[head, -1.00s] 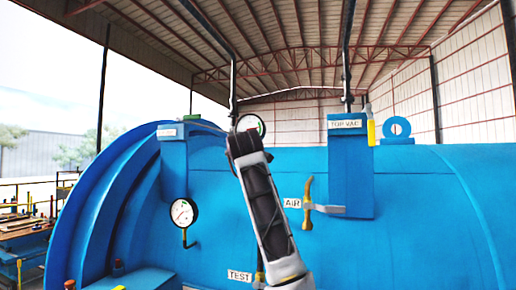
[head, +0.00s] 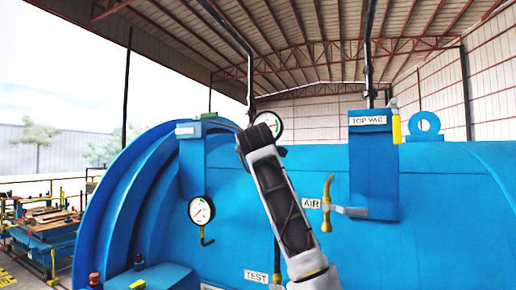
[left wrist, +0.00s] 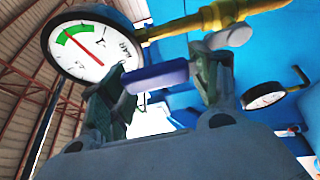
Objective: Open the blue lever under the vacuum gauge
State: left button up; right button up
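The vacuum gauge (head: 268,125), a white dial with a green sector, stands on top of the blue autoclave, partly hidden by my arm in the head view. It is large at upper left in the left wrist view (left wrist: 90,50). The blue lever (left wrist: 158,77) shows just below and right of the gauge, lying across the gap between my left fingers. My left gripper (left wrist: 165,68) has its fingers apart, one on each side of the lever; firm contact is not visible. In the head view the lever and fingers are hidden behind my wrist. My right gripper is not in view.
A brass pipe fitting (left wrist: 215,18) runs right from the gauge, close above the fingers. A second gauge (head: 201,210) hangs on the autoclave's front, left of my arm. The TOP VAC box (head: 373,165) and brass AIR valve (head: 327,202) stand to the right.

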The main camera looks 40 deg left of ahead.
pick_arm(q)
jog(key=shift+s+d, duration=0.15)
jog(key=v, duration=1.1)
jog(key=shift+s+d, duration=0.2)
jog(key=shift+s, duration=0.05)
dwell(0.7)
